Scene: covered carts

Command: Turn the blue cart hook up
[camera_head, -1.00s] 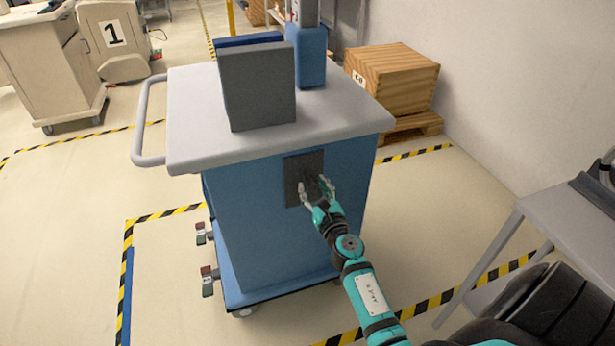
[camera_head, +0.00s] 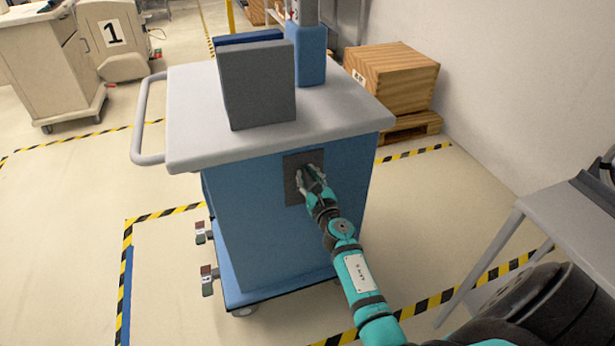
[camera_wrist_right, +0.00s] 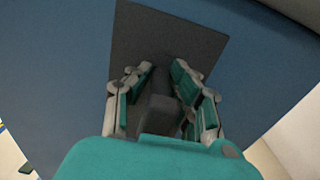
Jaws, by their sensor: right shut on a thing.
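The blue cart (camera_head: 260,235) stands in the middle of the head view with a grey top. A dark square plate (camera_head: 291,186) is on its near side; the plate also fills the top middle of the right wrist view (camera_wrist_right: 165,35). The dark hook (camera_wrist_right: 158,112) sits on the plate, between my right gripper's fingers. My right gripper (camera_head: 309,176) is at the plate, shut on the hook; in the wrist view its fingers (camera_wrist_right: 162,92) flank the hook. In the head view the fingers mostly hide the hook. My left gripper is not in view.
Grey and blue boxes (camera_head: 258,88) stand on the cart's top. A wooden crate (camera_head: 393,80) is behind right, by the wall. A grey table (camera_head: 570,220) is at the right. Red-ended pedals (camera_head: 207,280) stick out at the cart's lower left.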

